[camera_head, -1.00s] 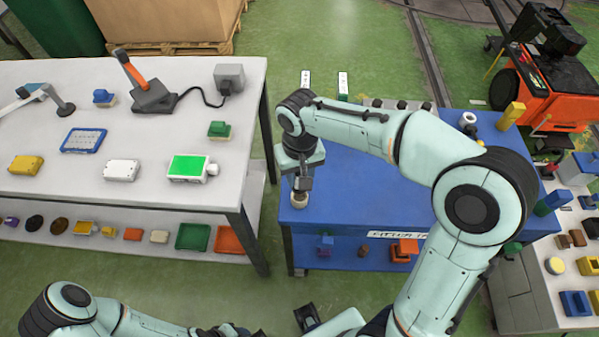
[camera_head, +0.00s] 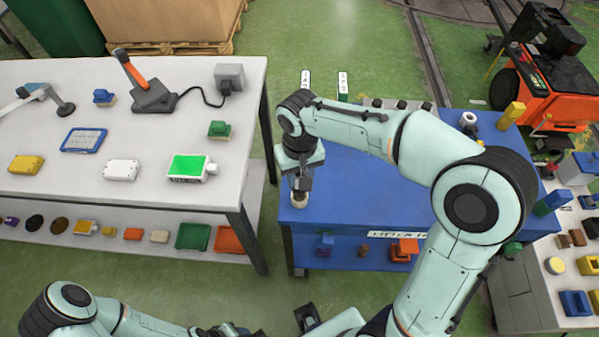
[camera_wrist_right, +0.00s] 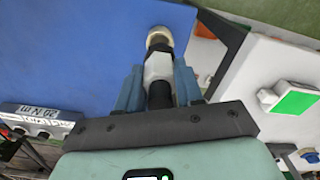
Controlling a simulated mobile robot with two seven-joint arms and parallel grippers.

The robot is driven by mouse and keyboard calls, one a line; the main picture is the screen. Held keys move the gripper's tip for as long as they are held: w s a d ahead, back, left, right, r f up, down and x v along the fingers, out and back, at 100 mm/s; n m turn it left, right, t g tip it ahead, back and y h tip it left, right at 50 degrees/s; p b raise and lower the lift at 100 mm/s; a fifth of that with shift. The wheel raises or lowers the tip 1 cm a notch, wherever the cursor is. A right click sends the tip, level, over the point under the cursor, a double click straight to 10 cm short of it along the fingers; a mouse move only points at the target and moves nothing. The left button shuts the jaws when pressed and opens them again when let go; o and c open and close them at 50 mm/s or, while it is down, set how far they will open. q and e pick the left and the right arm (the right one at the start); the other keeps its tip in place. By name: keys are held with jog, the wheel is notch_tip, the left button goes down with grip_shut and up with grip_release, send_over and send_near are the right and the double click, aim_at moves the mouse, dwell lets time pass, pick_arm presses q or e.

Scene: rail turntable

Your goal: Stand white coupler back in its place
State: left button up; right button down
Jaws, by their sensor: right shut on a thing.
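My right gripper (camera_head: 302,176) points down over the front left corner of the blue table (camera_head: 375,200). In the right wrist view its blue-grey fingers (camera_wrist_right: 158,88) are shut on the white coupler (camera_wrist_right: 158,67), which has a white middle and dark ends. The coupler is small and mostly hidden by the gripper in the head view. A cream round piece (camera_wrist_right: 159,36) is at the coupler's far end and also shows below the gripper in the head view (camera_head: 300,202). I cannot tell whether it is part of the coupler or touches the table. My left arm lies along the bottom edge; its gripper is not identifiable.
A white ring-shaped piece (camera_head: 467,119) and a yellow block (camera_head: 511,115) stand at the blue table's back right. The white table (camera_head: 60,210) to the left holds a green-screened device (camera_head: 188,167) and several small items. A gap separates the tables.

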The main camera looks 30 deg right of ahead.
pick_arm(q)
jog(key=shift+s+f+b, duration=0.35)
jog(key=shift+f+b, duration=0.3)
jog(key=shift+f, duration=0.1)
jog(key=shift+s+f+b, duration=0.3)
jog(key=shift+f+b, duration=0.35)
jog(key=shift+f, duration=0.1)
pick_arm(e)
jog(key=shift+f, duration=2.05)
jog(key=c, duration=0.6)
grip_release()
jog(key=shift+c, duration=0.2)
pick_arm(q)
jog(key=shift+w+r+p, duration=0.25)
jog(key=shift+r+p, duration=0.3)
jog(key=shift+r, duration=0.1)
jog(key=shift+w+r+p, duration=0.25)
jog(key=shift+r+p, duration=0.3)
jog(key=shift+r, duration=0.05)
pick_arm(e)
notch_tip(320, 180, up, 14)
jog(key=shift+f, duration=0.25)
